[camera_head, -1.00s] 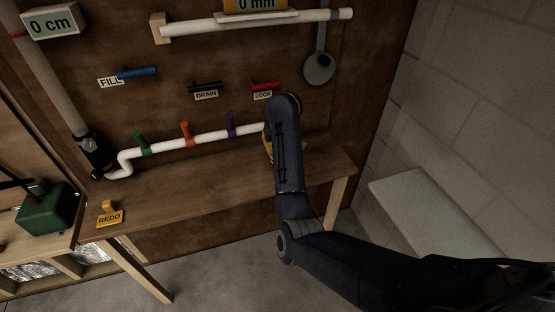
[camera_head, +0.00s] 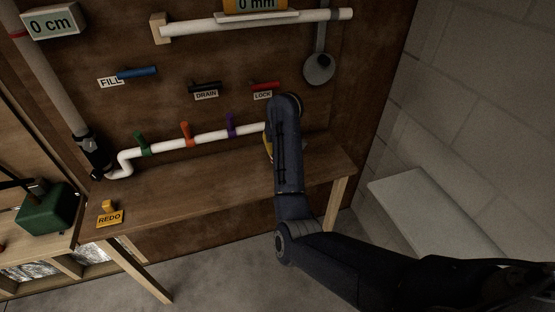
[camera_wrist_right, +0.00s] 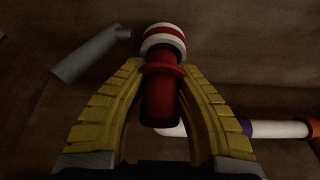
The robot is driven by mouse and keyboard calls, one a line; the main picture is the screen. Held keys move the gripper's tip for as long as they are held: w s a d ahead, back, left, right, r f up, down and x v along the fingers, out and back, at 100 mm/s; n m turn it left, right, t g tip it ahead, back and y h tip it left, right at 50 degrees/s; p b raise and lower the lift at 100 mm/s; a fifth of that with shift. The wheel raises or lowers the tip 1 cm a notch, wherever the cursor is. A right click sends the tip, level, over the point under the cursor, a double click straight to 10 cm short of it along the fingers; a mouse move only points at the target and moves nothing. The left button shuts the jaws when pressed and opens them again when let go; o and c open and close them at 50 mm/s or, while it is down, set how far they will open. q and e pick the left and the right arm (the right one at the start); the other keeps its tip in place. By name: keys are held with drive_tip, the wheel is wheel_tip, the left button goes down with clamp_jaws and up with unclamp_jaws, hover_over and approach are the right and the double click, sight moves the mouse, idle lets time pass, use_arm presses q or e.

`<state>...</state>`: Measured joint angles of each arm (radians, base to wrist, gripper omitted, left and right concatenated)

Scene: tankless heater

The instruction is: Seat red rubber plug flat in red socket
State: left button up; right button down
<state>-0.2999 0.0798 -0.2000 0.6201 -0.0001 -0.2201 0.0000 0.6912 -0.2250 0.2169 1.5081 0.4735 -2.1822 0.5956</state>
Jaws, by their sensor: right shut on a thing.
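In the right wrist view my right gripper (camera_wrist_right: 160,70) has its two yellow fingers shut on the red rubber plug (camera_wrist_right: 160,98), a dark red cylinder with a wider flange near the fingertips. Just beyond the flange is a round red-and-white banded piece (camera_wrist_right: 163,36), apparently the red socket. The plug's far end overlaps it in view, so I cannot tell whether they touch or how deep the plug sits. In the head view my right arm covers the plug and socket; only a bit of yellow finger (camera_head: 267,149) shows. My left gripper is not in view.
A white pipe (camera_head: 205,139) with green, orange and purple valves runs just above the wooden bench (camera_head: 190,182). The FILL, DRAIN and LOCK (camera_head: 264,87) levers are on the wall panel. A yellow REDO button (camera_head: 109,206) sits at the bench's left; the bench's middle is clear.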

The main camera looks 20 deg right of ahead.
drive_tip(key=shift+f, duration=0.5)
idle(0.6)
drive_tip(key=c, duration=1.1)
unclamp_jaws()
drive_tip(key=shift+o, duration=0.2)
